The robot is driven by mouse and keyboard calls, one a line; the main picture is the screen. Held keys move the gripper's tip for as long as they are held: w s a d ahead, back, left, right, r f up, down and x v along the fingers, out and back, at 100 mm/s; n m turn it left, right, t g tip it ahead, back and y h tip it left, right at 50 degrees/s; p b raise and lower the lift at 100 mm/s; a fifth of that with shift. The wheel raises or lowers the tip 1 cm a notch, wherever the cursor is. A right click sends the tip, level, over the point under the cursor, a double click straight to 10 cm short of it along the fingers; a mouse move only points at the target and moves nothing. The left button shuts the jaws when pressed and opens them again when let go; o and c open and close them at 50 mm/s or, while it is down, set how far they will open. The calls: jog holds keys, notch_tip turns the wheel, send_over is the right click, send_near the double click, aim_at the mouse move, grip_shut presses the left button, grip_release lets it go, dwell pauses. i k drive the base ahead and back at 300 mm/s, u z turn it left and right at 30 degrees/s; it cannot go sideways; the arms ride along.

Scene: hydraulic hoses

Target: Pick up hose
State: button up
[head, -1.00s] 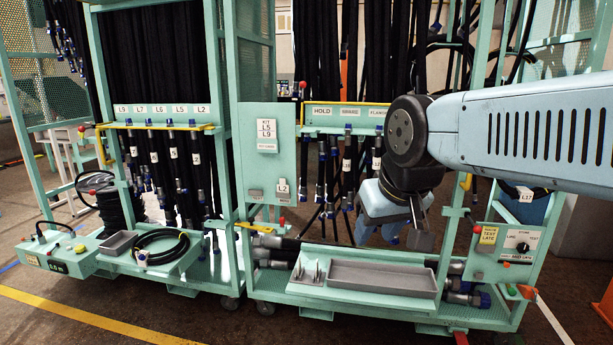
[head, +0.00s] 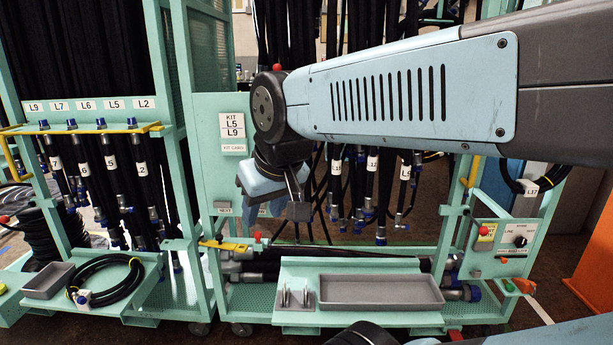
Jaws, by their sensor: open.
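Several black hoses (head: 110,190) hang in the left rack under the labels L9, L7, L6, L5 and L2. They have blue-and-silver end fittings and white tags. More tagged hoses (head: 375,195) hang in the right rack, partly behind my arm. A coiled black hose (head: 132,272) lies on the left rack's shelf. Thick hoses (head: 262,266) lie low in the right rack. My gripper (head: 298,208) is open and empty, pointing down in front of the kit panel and right rack, above the front tray. It appears clear of every hose. Its far side is hidden.
The green panel (head: 212,118) carries a card reading KIT L5 L9. A grey tray (head: 382,291) sits on the right rack's front shelf, and a small grey tray (head: 48,280) on the left. Green posts and yellow rails (head: 75,129) front the hoses. A control box (head: 505,240) stands right.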

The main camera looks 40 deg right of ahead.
aim_at(336, 163)
jog(key=z, duration=0.4)
jog(key=i, duration=0.8)
jog(key=z, duration=0.8)
jog(key=k, duration=0.85)
jog(key=z, duration=0.15)
jog(key=i, duration=0.9)
jog(key=u, duration=0.1)
jog(key=k, duration=0.45)
